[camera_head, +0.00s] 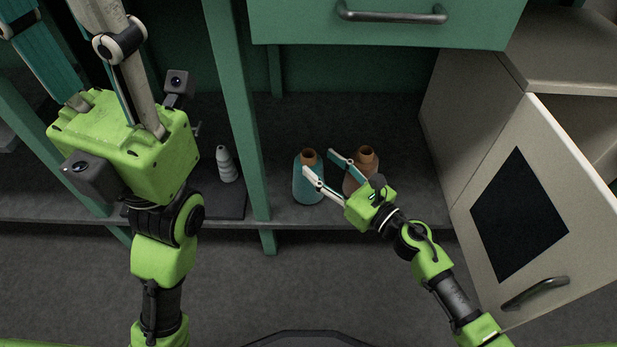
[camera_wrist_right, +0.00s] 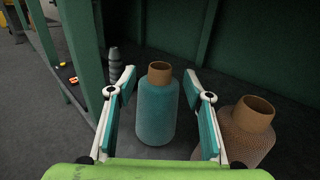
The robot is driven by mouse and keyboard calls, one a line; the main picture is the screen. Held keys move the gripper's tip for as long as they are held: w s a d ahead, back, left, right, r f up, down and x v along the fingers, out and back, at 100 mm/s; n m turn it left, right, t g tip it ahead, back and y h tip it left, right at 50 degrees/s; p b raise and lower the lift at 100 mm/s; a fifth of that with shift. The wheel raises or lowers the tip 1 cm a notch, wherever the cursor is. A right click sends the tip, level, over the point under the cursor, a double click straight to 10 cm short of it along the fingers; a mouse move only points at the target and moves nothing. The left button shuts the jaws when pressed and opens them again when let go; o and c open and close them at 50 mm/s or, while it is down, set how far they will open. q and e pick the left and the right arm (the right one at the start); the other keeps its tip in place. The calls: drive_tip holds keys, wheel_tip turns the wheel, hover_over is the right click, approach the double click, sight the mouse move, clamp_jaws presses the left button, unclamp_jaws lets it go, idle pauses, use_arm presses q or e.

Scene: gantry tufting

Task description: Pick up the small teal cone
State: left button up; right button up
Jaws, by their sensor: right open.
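The small teal cone (camera_head: 308,188) stands upright on the dark shelf, with a brown top. In the right wrist view the teal cone (camera_wrist_right: 158,108) stands between the two spread fingers, with gaps visible on both sides. My right gripper (camera_head: 322,162) is open. In the head view one finger crosses in front of the cone's right side, and the other is beyond it, near the brown cone. My left gripper (camera_head: 82,50) is at the upper left, far from the cone. Its fingers are spread apart, with their tips cut off by the frame.
A brown cone (camera_head: 362,168) stands close on the right, also seen in the wrist view (camera_wrist_right: 248,132). A grey ridged cone (camera_head: 226,165) stands left of the green post (camera_head: 238,110). A green drawer (camera_head: 390,32) hangs above. An open cabinet door (camera_head: 487,185) is at right.

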sight(314, 159)
drive_tip(key=b+x, duration=0.1)
drive_tip(key=x, duration=0.4)
drive_tip(key=shift+w+a+f, duration=0.15)
drive_tip(key=shift+w+a, duration=0.1)
drive_tip(key=shift+w, duration=0.1)
clamp_jaws()
